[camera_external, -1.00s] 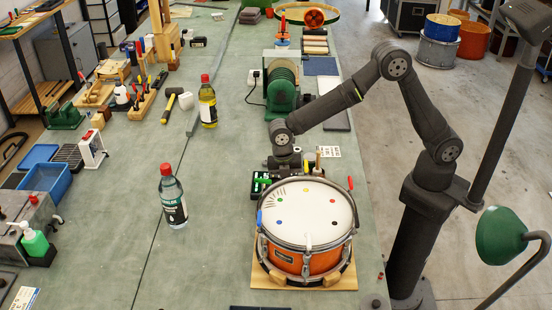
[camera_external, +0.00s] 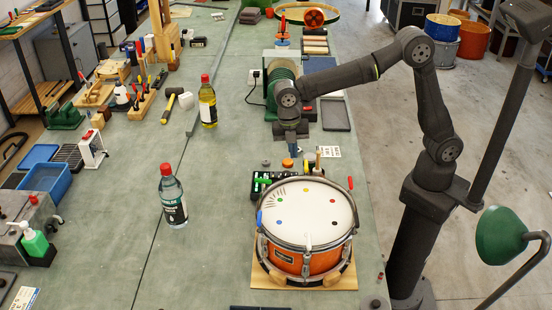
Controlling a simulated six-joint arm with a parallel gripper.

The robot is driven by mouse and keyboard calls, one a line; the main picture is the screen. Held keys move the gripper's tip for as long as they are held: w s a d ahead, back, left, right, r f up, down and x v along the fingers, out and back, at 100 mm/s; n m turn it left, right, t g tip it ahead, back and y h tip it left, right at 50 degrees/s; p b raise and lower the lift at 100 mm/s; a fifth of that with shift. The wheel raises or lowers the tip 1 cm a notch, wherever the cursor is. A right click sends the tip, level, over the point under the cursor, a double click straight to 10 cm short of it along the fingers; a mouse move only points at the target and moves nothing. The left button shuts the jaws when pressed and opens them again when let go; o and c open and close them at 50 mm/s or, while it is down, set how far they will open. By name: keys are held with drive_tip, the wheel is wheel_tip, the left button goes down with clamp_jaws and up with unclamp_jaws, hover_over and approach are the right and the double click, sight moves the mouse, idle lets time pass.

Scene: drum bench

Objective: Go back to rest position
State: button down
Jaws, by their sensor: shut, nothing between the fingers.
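My gripper (camera_external: 293,150) hangs pointing down above the bench, behind the drum and just over the dark tray of small parts. Its fingers are small in this view; it is shut and empty. My arm arches up from its base at the right of the bench. The orange snare drum (camera_external: 306,262) with a white head stands on a wooden board (camera_external: 266,276) in front of my gripper. Several coloured dots lie on its head, with a blue piece (camera_external: 260,219) and a red piece (camera_external: 350,183) at its rim.
The dark tray (camera_external: 256,187) holds a green-handled tool and a wooden-handled one. A green machine (camera_external: 272,97) stands behind my gripper. A clear bottle (camera_external: 173,203) and a yellow bottle (camera_external: 207,108) stand to the left. The bench between the clear bottle and drum is free.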

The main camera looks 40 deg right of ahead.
drive_tip(key=shift+r, duration=0.1)
idle(0.3)
drive_tip(key=f, duration=0.9)
drive_tip(key=shift+w+a, duration=0.3)
wheel_tip(320, 180, up, 6)
drive_tip(key=shift+w+a+r, duration=0.2)
drive_tip(key=shift+w+a, duration=0.1)
